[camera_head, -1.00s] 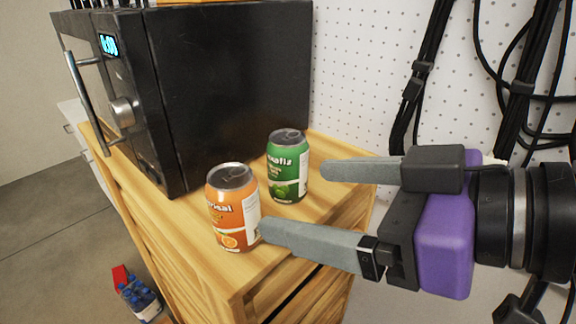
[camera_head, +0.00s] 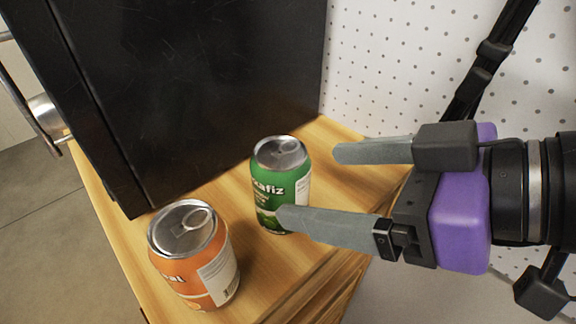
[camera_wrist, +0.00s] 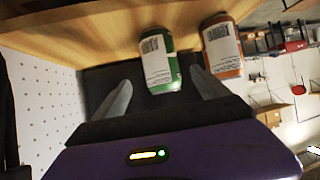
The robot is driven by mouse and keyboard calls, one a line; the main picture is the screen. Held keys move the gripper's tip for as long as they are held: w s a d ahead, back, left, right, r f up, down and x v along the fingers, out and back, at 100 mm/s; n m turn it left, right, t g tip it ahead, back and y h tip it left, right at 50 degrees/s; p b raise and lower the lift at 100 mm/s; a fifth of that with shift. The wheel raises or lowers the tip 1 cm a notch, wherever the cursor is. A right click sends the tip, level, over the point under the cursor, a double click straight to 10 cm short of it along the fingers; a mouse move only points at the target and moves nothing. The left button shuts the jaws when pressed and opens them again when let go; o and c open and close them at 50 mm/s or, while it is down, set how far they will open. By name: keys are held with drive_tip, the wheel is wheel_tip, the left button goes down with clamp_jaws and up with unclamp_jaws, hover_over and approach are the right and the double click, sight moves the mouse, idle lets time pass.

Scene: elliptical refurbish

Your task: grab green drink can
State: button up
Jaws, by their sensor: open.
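The green drink can (camera_head: 281,186) stands upright on the wooden cabinet top, to the right of the black microwave. My gripper (camera_head: 305,184) is open and comes in from the right. Its near finger overlaps the lower right of the can in the head view; its far finger is to the right of the can. In the wrist view the green can (camera_wrist: 159,62) is ahead of and between the two fingers (camera_wrist: 158,94), with nothing held. I cannot tell whether a finger touches it.
An orange drink can (camera_head: 196,257) stands to the left and nearer, close to the green can; the wrist view also shows it (camera_wrist: 222,47). The black microwave (camera_head: 200,90) stands behind both cans. The wooden cabinet top (camera_head: 265,275) ends in front.

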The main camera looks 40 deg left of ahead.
sight(281, 180)
drive_tip(key=p+x, duration=0.1)
drive_tip(key=x, duration=0.6)
drive_tip(key=shift+s+f, duration=0.1)
clamp_jaws()
idle(0.3)
